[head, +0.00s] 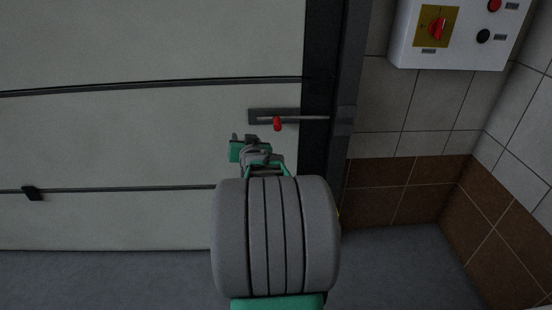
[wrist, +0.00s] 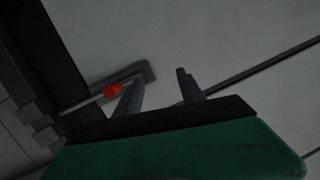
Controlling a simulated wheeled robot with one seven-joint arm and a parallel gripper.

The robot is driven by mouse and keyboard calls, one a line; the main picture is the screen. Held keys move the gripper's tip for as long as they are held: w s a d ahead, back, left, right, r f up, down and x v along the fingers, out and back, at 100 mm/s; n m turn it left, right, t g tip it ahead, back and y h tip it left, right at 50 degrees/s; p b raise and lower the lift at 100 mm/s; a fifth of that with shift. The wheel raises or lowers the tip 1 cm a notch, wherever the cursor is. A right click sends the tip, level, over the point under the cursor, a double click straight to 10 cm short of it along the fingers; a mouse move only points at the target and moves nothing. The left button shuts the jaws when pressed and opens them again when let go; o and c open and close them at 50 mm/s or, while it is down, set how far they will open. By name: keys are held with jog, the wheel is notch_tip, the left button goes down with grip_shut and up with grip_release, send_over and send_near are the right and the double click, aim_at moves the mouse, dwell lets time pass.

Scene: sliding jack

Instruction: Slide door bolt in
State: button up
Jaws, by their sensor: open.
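The door bolt (head: 300,118) is a thin grey rod on a dark plate (head: 256,115) fixed to the pale door. Its red knob (head: 277,124) hangs from the rod. The rod reaches right across the dark frame to a grey catch (head: 344,120). My gripper (head: 246,138) is open and empty, just below and left of the knob in the head view. In the wrist view the knob (wrist: 113,90) lies left of my gripper (wrist: 158,85), beside the left finger and outside the gap. I cannot tell whether that finger touches it.
The pale door (head: 130,140) has horizontal dark seams and a small black fitting (head: 32,193) at lower left. A white control box (head: 455,35) hangs on the tiled wall at upper right. Grey floor (head: 400,265) is clear at right.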

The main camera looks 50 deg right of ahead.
aim_at(278, 129)
jog(key=s+d+m+h, duration=0.1)
jog(key=s+d, duration=0.1)
jog(key=d, duration=0.1)
jog(key=s+d+f+h+b, duration=0.1)
jog(key=s+d, duration=0.1)
jog(key=d, duration=0.1)
jog(key=s+d+f+m+h+b, duration=0.1)
jog(key=d+h, duration=0.1)
jog(key=d, duration=0.1)
jog(key=shift+s+d+f+m, duration=0.1)
jog(key=shift+s+d+m, duration=0.2)
jog(key=shift+s, duration=0.1)
jog(key=b+x, duration=0.1)
jog(key=x, duration=0.6)
jog(key=shift+w+d, duration=0.1)
jog(key=shift+w, duration=0.05)
grip_shut()
